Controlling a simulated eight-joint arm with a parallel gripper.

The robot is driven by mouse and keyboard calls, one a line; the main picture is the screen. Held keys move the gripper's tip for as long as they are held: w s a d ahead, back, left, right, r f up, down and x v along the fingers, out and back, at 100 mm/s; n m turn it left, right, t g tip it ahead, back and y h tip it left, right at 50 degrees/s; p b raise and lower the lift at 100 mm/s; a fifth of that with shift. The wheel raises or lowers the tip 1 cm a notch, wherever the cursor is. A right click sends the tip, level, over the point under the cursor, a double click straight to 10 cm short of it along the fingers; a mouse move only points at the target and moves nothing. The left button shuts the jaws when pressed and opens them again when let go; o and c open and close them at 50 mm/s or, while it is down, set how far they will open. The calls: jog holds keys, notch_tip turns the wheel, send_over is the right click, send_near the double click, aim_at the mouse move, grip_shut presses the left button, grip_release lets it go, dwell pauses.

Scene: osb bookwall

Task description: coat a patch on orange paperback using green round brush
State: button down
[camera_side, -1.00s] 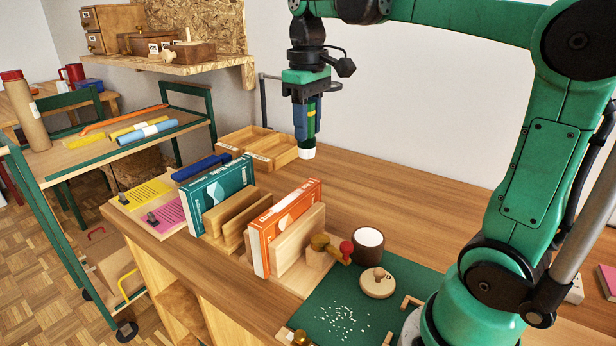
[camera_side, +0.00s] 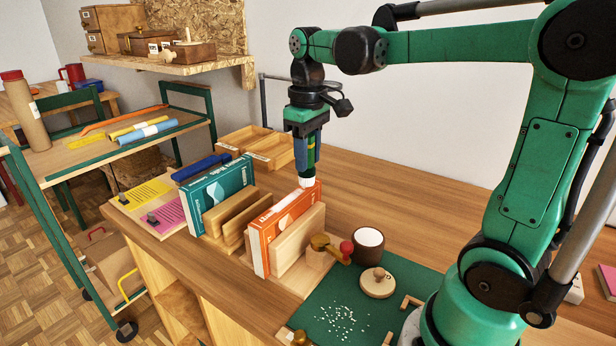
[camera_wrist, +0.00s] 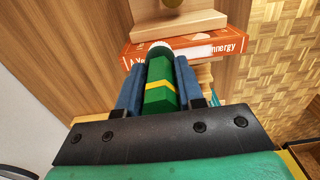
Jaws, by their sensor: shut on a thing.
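My gripper (camera_side: 306,158) is shut on the green round brush (camera_wrist: 160,86), which has a yellow band and a white tip. In the side view the brush (camera_side: 310,163) points down, and its white tip is at the upper back corner of the orange paperback (camera_side: 262,248). In the wrist view the tip overlaps the orange paperback's spine (camera_wrist: 197,48); I cannot tell whether it touches. The orange paperback stands upright against a wooden block holder (camera_side: 300,240).
A teal book (camera_side: 218,190) stands in another wooden holder to the left. A dark cup of white paste (camera_side: 368,243), a round wooden lid (camera_side: 377,283) and a green mat (camera_side: 345,305) lie to the right. Open wooden trays (camera_side: 262,145) sit behind.

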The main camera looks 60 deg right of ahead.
jog(key=shift+f, duration=0.8)
jog(key=shift+w+f, duration=0.1)
jog(key=shift+f, duration=0.55)
jog(key=shift+w+r, duration=0.4)
jog(key=shift+w+f, duration=0.15)
jog(key=shift+w, duration=0.6)
jog(key=shift+w+f, duration=0.1)
jog(key=shift+w, duration=0.65)
jog(key=shift+s, duration=1.9)
jog(key=shift+s+r, duration=0.1)
jog(key=shift+r, duration=3.85)
jog(key=shift+f, duration=0.15)
